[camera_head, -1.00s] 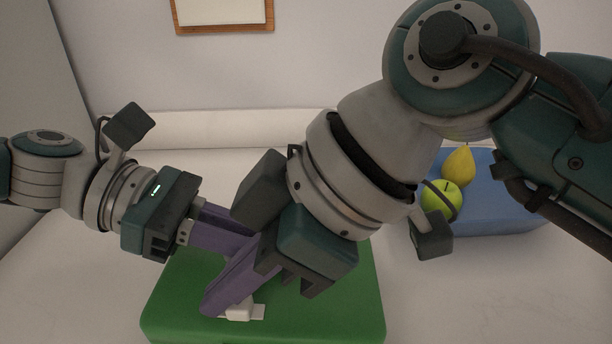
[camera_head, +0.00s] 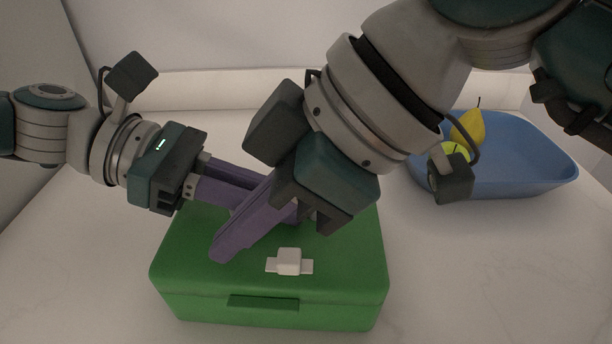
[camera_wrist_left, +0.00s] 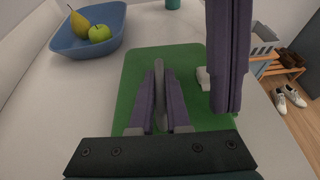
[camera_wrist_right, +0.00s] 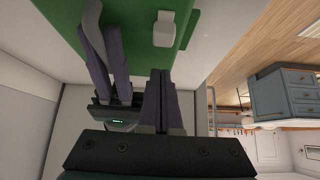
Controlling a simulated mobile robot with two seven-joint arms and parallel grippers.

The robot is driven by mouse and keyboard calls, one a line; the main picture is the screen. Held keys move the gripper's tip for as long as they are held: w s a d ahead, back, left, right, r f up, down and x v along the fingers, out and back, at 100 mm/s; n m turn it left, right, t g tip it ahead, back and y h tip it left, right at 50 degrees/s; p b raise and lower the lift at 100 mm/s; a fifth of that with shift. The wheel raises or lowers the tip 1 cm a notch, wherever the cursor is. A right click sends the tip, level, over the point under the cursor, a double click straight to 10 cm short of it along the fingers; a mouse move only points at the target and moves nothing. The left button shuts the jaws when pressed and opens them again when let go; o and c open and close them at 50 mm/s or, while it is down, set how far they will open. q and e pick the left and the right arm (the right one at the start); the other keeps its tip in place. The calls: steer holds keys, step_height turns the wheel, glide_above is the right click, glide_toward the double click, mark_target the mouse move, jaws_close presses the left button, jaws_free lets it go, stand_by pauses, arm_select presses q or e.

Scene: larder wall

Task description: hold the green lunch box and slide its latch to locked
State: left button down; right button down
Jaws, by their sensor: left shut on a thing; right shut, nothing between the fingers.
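The green lunch box (camera_head: 200,275) lies on the pale counter with its front toward me in the head view. Its white latch (camera_head: 289,262) sits on the lid near the front edge, its knob about mid-way along a short white strip. The latch also shows in the right wrist view (camera_wrist_right: 164,28). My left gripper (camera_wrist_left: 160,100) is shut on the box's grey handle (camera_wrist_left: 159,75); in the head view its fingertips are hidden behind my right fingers. My right gripper (camera_head: 218,254) is shut and empty over the lid, left of the latch and apart from it.
A blue bowl (camera_head: 530,175) with a yellow pear (camera_head: 468,128) and a green apple (camera_head: 455,150) stands at the back right. The counter right of the box is clear. My right arm crosses above the box, close to my left fingers.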

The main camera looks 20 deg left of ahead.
steer(key=v, duration=0.9)
steer(key=shift+d, duration=0.1)
arm_select(q)
steer(key=c, duration=0.8)
jaws_free()
